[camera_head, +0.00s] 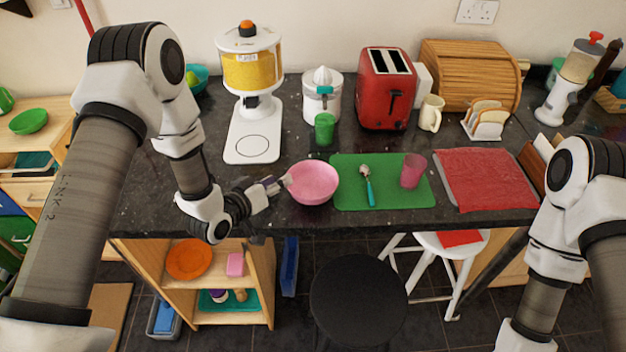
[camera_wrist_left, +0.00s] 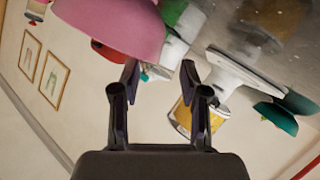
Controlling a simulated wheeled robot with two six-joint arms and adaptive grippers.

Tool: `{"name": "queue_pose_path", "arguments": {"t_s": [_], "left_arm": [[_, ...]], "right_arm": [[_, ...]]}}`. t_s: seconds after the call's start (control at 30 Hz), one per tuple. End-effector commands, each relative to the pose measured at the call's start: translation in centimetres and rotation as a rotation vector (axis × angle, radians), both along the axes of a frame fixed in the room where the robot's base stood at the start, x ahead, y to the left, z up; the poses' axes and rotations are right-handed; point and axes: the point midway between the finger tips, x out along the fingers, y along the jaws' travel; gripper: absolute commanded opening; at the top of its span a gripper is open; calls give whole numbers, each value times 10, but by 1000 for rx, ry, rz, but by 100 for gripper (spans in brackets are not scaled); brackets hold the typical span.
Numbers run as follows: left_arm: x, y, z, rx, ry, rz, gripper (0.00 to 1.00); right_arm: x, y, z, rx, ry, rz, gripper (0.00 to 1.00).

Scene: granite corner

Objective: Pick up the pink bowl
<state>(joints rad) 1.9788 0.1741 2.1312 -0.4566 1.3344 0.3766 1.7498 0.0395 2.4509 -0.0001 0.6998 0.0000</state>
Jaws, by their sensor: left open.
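The pink bowl (camera_head: 314,184) stands upright on the dark granite counter, at the left edge of the green mat (camera_head: 398,196). My left gripper (camera_head: 283,183) is open at the bowl's left rim. In the left wrist view the bowl (camera_wrist_left: 112,24) fills the upper left, and the open fingers (camera_wrist_left: 160,72) point toward its edge. One fingertip overlaps the rim in that picture; I cannot tell whether it touches.
A teal spoon (camera_head: 369,184) and a pink cup (camera_head: 412,171) are on the mat. A white kitchen scale or dispenser (camera_head: 252,140) and a green cup (camera_head: 324,129) stand behind the bowl. A red towel (camera_head: 487,180) lies right. Bare counter lies left.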

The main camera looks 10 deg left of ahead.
Motion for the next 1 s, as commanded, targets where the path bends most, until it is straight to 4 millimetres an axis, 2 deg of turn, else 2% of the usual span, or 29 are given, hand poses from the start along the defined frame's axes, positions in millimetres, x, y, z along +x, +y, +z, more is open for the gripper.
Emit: {"name": "queue_pose_path", "arguments": {"t_s": [0.2, 0.43, 0.47, 0.5, 0.57, 1.0], "left_arm": [[33, -13, -11, 1, 1, -2, 44], [36, -13, -14, -1, 1, 0, 44], [36, -13, -14, -1, 1, 0, 37], [36, -13, -14, -1, 1, 0, 23], [36, -13, -14, -1, 1, 0, 2], [36, -13, -13, -1, 1, 0, 0]], "right_arm": [[0, 0, 13, 0, -1, -1, 40], [0, 0, 12, 0, -1, -1, 40], [0, 0, 12, 0, -1, -1, 40], [0, 0, 12, 0, -1, -1, 40], [0, 0, 12, 0, -1, 0, 40], [1, 0, 11, 0, -1, -1, 40]]}}
